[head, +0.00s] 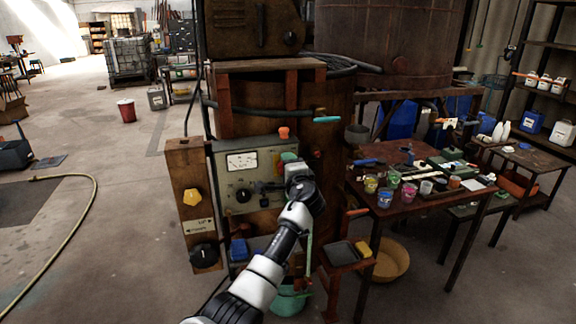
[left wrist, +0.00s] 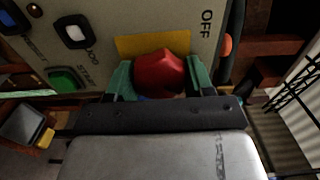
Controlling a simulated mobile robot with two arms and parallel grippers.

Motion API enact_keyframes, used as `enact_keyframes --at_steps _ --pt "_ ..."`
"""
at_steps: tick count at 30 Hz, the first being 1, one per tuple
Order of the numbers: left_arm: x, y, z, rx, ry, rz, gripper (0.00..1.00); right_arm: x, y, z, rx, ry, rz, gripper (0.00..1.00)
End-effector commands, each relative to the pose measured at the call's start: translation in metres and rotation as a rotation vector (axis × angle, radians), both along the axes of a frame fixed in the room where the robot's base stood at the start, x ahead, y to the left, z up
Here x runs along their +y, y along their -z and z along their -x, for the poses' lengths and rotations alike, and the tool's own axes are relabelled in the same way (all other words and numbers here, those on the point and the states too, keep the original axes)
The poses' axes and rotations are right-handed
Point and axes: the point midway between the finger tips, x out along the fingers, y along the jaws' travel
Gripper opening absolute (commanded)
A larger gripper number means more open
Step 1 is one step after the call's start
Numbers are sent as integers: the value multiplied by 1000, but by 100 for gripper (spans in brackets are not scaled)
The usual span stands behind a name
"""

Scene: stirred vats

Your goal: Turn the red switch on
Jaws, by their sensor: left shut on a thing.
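The red switch (left wrist: 160,73) is a faceted red knob in front of a yellow plate (left wrist: 138,44) on the grey control panel, seen in the left wrist view. The word OFF stands beside it at the right. My left gripper (left wrist: 160,84) has its green fingers on both sides of the knob and is shut on it. In the head view my left gripper (head: 289,163) is at the right part of the grey panel (head: 230,175) and hides the red switch. My right gripper is not in view.
A green START button (left wrist: 66,79) and a white-tipped control (left wrist: 74,31) are close by on the panel. An orange knob (head: 284,133) tops the panel. A wooden post with a yellow knob (head: 192,197) stands left. A cluttered table (head: 393,211) stands right.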

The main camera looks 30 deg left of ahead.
Motion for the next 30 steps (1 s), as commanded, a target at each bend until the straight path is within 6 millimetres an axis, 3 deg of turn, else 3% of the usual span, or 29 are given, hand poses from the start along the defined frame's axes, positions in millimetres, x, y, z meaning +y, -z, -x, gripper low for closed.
enact_keyframes --at_steps 15,16,21,30 --pt "0 2 0 19 0 -13 29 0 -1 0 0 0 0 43" --pt "0 2 0 19 0 -13 54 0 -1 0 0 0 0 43" --pt "0 1 0 17 0 -12 78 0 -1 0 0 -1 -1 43" --pt "-2 1 1 14 1 -12 78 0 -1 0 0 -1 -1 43"
